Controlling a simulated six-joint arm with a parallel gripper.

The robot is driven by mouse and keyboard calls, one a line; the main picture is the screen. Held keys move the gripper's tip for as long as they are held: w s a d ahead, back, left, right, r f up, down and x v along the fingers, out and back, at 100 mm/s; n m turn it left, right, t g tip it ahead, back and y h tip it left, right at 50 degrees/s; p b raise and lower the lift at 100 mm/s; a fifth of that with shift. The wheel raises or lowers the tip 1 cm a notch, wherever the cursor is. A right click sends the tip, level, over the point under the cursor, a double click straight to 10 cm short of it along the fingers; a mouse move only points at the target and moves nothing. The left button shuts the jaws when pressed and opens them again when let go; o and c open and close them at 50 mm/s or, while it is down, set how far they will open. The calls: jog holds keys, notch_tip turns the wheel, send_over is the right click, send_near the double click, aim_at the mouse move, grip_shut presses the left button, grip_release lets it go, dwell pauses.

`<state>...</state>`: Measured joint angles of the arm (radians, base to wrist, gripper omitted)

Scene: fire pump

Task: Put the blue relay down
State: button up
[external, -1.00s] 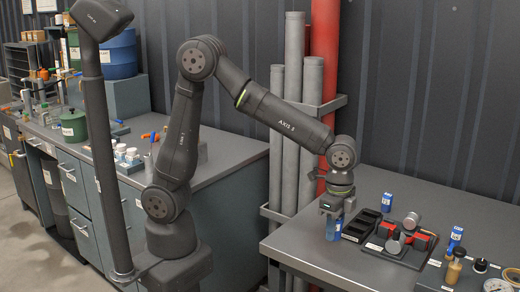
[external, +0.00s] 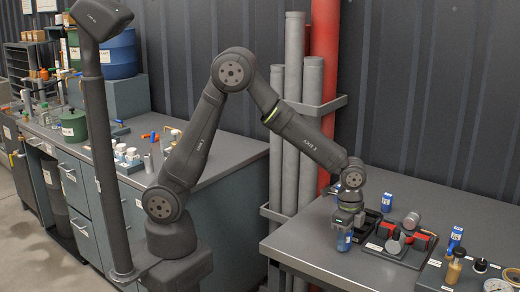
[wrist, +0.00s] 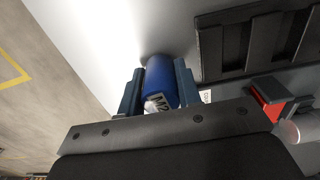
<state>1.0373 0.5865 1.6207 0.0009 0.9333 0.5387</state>
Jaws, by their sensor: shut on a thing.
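The blue relay (wrist: 160,82) is between the two fingers of my gripper (wrist: 157,90) in the wrist view. It has a white label, partly hidden, that starts with "M2". In the external view my gripper (external: 345,236) points down at the grey table's left part, shut on the blue relay (external: 344,243). The relay is low, close to the tabletop; I cannot tell whether it touches.
A black slotted tray (external: 366,224) stands just right of my gripper. A board with red and grey parts (external: 398,250) is further right. Another blue relay (external: 386,202) stands behind, and one (external: 455,240) to the right. The table's front left (external: 300,245) is clear.

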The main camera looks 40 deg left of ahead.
jog(key=shift+f, duration=0.2)
jog(key=o, duration=1)
jog(key=r, duration=1.6)
jog(key=shift+w+d+r, duration=0.15)
jog(key=shift+w+r, duration=0.05)
jog(key=shift+w, duration=0.2)
jog(key=shift+r, duration=0.5)
jog(key=shift+c, duration=1.3)
